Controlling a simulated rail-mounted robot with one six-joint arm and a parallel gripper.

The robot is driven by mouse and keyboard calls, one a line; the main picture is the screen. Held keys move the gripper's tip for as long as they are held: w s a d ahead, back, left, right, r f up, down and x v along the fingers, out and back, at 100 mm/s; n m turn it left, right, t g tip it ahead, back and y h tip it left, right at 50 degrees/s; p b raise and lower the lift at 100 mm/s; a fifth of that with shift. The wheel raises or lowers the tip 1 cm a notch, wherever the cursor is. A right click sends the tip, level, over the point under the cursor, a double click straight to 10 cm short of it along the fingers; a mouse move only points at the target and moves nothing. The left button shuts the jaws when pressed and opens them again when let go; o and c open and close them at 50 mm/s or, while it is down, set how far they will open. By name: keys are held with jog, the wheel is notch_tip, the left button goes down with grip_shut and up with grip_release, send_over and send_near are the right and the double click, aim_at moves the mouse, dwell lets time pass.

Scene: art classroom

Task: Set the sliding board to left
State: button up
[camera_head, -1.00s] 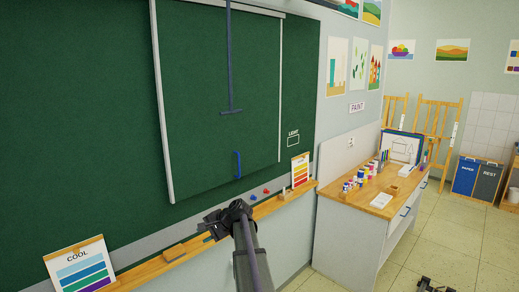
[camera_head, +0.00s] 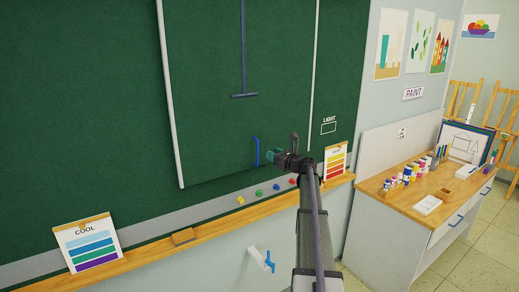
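The sliding board (camera_head: 215,120) is a green panel with light side rails, hanging in front of the wide green chalkboard (camera_head: 80,110). A blue curved handle (camera_head: 256,152) is near its lower edge, right of the panel's middle. A dark blue T-shaped bar (camera_head: 244,60) hangs on the panel above it. My gripper (camera_head: 274,156) is at the end of my arm, just right of the blue handle in the picture. I cannot tell whether it touches the handle. Its fingers are small and dark, and their opening is unclear.
A wooden ledge (camera_head: 150,251) runs below the board, with an eraser (camera_head: 183,236), a COOL chart (camera_head: 88,245) and a warm-coloured chart (camera_head: 335,161). Several coloured magnets (camera_head: 259,193) sit above it. A blue-tipped wall hook (camera_head: 268,261) is below. A paint table (camera_head: 420,195) stands right.

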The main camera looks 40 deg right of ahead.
send_over(258, 164)
jog(key=shift+d, duration=0.3)
jog(key=shift+w+a+r, duration=0.1)
jog(key=shift+w+a, duration=0.05)
jog(key=shift+w, duration=0.2)
grip_shut()
jog(key=shift+s, duration=0.1)
